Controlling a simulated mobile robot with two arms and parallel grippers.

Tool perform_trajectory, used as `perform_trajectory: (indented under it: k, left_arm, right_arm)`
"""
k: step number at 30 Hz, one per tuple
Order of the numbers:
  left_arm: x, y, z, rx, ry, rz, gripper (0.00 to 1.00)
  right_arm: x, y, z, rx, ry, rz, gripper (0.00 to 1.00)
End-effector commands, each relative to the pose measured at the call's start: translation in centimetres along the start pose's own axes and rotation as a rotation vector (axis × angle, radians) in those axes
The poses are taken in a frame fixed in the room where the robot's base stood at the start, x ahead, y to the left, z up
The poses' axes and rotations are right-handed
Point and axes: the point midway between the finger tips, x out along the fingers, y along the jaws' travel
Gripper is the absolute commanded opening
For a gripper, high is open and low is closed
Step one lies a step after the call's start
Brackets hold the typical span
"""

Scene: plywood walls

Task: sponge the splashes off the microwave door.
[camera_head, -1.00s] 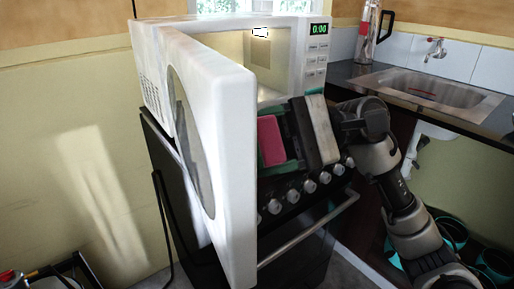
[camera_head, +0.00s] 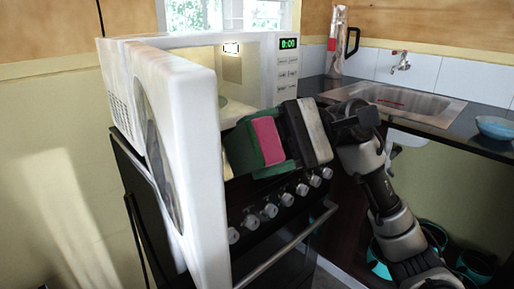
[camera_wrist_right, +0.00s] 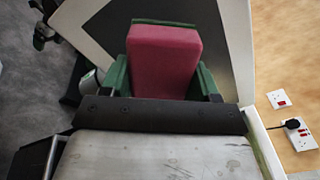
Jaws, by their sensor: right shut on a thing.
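The microwave door (camera_head: 200,130) hangs wide open towards me, its dark window (camera_head: 155,140) on the left face. Its inner face shows in the right wrist view as a dark panel with a pale frame (camera_wrist_right: 238,45). I cannot make out distinct splashes. My right gripper (camera_head: 262,145) is shut on a pink sponge (camera_head: 267,140), just right of the door's free edge, in front of the oven opening. In the right wrist view the sponge (camera_wrist_right: 163,62) sits between green fingers, with a thin green strip at its far end. Contact with the door cannot be told. My left gripper is out of view.
The microwave (camera_head: 287,75) stands on a dark stove (camera_head: 265,225) with a row of knobs and a front rail below my gripper. A sink (camera_head: 400,100), a flask (camera_head: 338,45) and a blue bowl (camera_head: 495,127) are on the right counter.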

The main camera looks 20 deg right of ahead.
Motion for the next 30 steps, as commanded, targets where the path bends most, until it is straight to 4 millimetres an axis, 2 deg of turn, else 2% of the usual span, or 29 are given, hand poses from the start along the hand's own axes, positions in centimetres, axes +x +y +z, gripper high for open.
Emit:
perform_trajectory:
  k: [8,19,30]
  left_arm:
    - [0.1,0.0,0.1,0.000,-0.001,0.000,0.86]
    - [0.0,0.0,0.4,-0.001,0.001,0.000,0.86]
    - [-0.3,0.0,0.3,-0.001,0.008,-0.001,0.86]
  right_arm:
    - [-0.2,0.0,0.0,0.000,0.001,-0.001,0.38]
    - [-2.9,0.1,-0.1,0.000,0.000,0.000,0.38]
    - [-3.0,0.0,0.0,0.000,0.000,0.000,0.38]
